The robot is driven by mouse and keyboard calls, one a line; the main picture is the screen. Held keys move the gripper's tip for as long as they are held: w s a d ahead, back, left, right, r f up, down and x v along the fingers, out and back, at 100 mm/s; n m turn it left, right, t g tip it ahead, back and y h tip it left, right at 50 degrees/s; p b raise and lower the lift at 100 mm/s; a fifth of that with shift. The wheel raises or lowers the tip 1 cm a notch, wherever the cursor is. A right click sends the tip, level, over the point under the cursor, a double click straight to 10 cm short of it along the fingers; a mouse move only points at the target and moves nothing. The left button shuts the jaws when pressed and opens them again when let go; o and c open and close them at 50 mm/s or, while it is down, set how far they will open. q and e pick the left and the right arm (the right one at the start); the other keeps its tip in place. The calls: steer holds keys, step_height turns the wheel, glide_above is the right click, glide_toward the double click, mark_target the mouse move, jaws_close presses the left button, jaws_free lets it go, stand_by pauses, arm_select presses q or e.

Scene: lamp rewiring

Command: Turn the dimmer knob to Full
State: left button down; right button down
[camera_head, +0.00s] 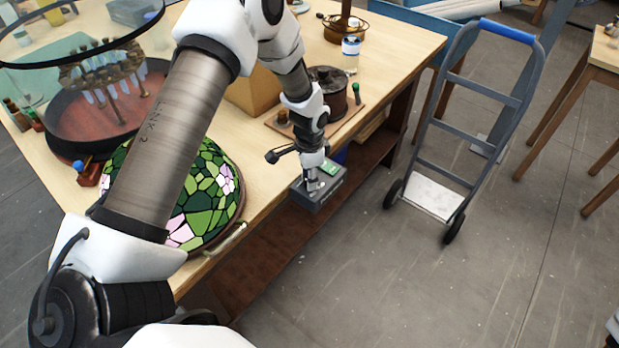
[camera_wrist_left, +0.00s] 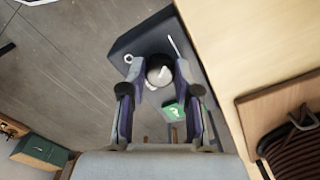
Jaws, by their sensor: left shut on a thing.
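The dimmer is a dark grey box (camera_head: 318,200) at the front edge of the workbench. It also shows in the left wrist view (camera_wrist_left: 138,42), with a white ring mark and a white line mark on its face. A green label (camera_wrist_left: 174,111) with a white mark shows beside the knob.
The workbench (camera_head: 398,55) carries a stained-glass lampshade (camera_head: 208,200), a dark spool (camera_head: 328,88) on a board, and a round glass-topped stand (camera_head: 100,95). A hand truck (camera_head: 470,110) stands on the floor to the right. The floor before the bench is clear.

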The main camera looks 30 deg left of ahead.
arm_select(q)
steer(key=m, duration=0.4)
steer(key=shift+m+b, duration=0.3)
steer(key=shift+b, duration=0.05)
steer(key=m, duration=0.3)
steer(key=shift+m, duration=0.4)
steer(key=m+b, duration=0.1)
steer(key=m, duration=0.7)
steer(key=shift+w+m, duration=0.1)
steer(key=shift+m, duration=0.2)
steer(key=c, duration=0.8)
jaws_free()
